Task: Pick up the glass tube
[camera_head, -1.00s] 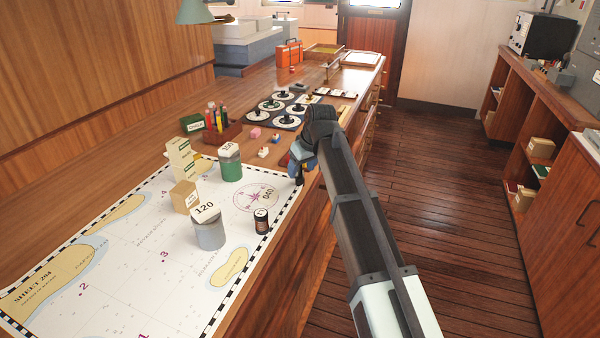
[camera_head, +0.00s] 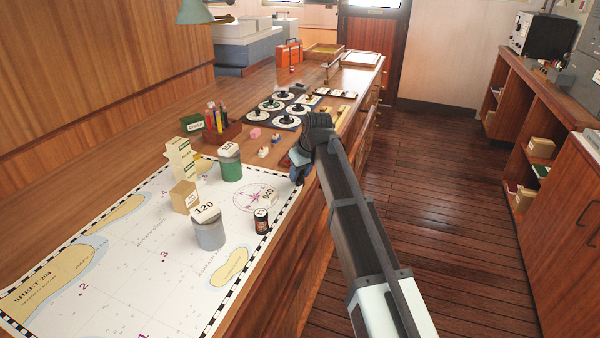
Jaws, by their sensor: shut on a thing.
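My gripper (camera_head: 297,176) is low over the counter's right edge, to the right of the chart, largely hidden behind my own wrist. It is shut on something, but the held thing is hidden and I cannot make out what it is. Several slim coloured tubes (camera_head: 218,118), among them red and yellow ones, stand upright in a small wooden rack (camera_head: 229,132) at the chart's far edge. The rack is to the left of my gripper and well apart from it. Whether these tubes are glass is too small to tell.
On the chart (camera_head: 140,270) stand a green canister (camera_head: 231,170), a grey canister (camera_head: 210,235), a small dark jar (camera_head: 261,221) and tan boxes (camera_head: 184,196). Small blocks (camera_head: 264,152) lie near my gripper. A dark tray with round dials (camera_head: 280,108) lies beyond.

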